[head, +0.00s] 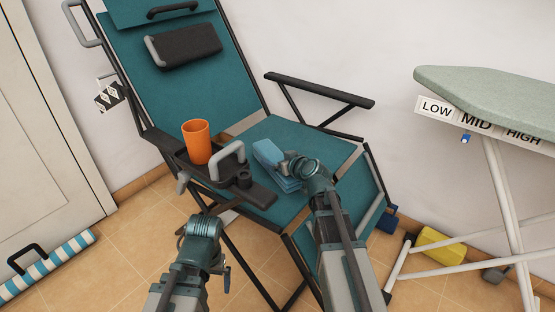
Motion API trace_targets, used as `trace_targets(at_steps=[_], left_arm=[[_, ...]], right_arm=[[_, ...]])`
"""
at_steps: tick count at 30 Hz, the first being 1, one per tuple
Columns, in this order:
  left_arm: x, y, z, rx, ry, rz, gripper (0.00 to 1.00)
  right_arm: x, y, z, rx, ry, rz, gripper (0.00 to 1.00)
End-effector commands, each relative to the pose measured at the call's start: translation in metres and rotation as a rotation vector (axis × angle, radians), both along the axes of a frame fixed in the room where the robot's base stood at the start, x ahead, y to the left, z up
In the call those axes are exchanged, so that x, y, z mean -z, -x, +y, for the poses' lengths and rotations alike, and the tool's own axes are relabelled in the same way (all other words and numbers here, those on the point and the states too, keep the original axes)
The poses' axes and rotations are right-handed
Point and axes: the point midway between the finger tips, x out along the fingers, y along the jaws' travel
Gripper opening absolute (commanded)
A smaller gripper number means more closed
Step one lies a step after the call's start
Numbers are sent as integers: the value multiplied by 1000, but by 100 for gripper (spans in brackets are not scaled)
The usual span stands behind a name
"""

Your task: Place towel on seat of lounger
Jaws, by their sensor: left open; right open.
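The teal lounger (185,90) stands against the wall with its seat (285,137) facing up. A folded blue towel (268,153) lies on the seat, near the side tray. My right gripper (290,165) is open at the towel, over the seat; its wrist hides part of the towel. I cannot tell whether the fingers touch it. My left gripper (222,262) is open and empty, low in front of the lounger's near side, apart from the towel.
A dark side tray (205,178) on the near armrest holds an orange cup (197,142). The far armrest (320,90) is behind the seat. An ironing board (490,88) stands at right. A striped roll (45,268) and a yellow block (441,249) lie on the floor.

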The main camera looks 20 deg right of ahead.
Motion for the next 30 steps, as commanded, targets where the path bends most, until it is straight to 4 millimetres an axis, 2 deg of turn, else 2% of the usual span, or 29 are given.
trace_targets(at_steps=[5,12,18,24,30], left_arm=[[-13,0,0,0,0,1,100],[-33,0,0,0,-1,2,100],[-44,1,0,0,-1,3,100],[-47,1,0,0,-1,3,100],[-47,1,0,0,-1,3,100]], right_arm=[[-13,24,-6,1,-1,0,100],[-33,69,-18,2,0,0,100],[-44,95,-26,1,-1,0,100],[-47,106,-29,0,0,0,100],[-47,107,-30,-1,0,0,100]])
